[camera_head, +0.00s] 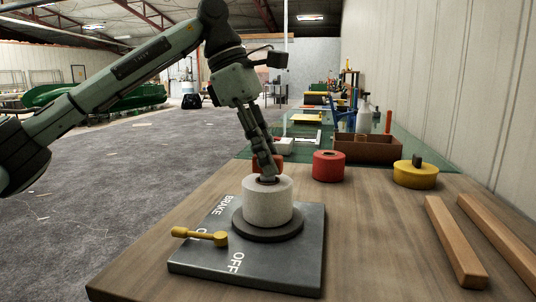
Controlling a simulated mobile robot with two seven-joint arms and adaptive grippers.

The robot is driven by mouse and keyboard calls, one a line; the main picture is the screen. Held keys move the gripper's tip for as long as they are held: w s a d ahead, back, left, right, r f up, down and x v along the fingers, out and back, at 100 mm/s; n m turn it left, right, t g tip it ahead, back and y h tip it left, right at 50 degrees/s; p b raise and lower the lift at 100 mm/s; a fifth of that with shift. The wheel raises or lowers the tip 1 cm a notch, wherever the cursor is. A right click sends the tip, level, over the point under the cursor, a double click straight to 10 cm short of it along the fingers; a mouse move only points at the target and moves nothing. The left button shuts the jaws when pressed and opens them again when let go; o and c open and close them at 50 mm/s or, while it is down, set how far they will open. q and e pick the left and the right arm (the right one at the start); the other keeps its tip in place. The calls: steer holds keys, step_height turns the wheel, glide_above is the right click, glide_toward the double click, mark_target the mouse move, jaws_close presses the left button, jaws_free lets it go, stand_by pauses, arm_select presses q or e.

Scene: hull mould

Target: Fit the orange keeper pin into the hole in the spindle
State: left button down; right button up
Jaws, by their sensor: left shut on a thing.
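The orange keeper pin (279,162) shows in part on both sides of my left gripper's fingers. My left gripper (266,171) points down and is shut on the pin, just over the top of a white roll (266,200). The spindle is hidden behind the fingers and the pin, so I cannot see its hole or whether the pin is in it. The white roll sits upright on a dark round flange (268,231) on a grey base plate (245,257). My right gripper is not in view.
A yellow lever (201,236) lies at the plate's left, by the lettering BRAKE and OFF. A red roll (328,166) and a yellow roll (415,174) stand behind to the right. Two wooden bars (455,243) lie at the right. A brown box (367,150) stands further back.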

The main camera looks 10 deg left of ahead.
arm_select(q)
steer(key=c, duration=1.3)
jaws_free()
steer(key=shift+f, duration=0.1)
steer(key=shift+c, duration=0.2)
steer(key=v, duration=1.2)
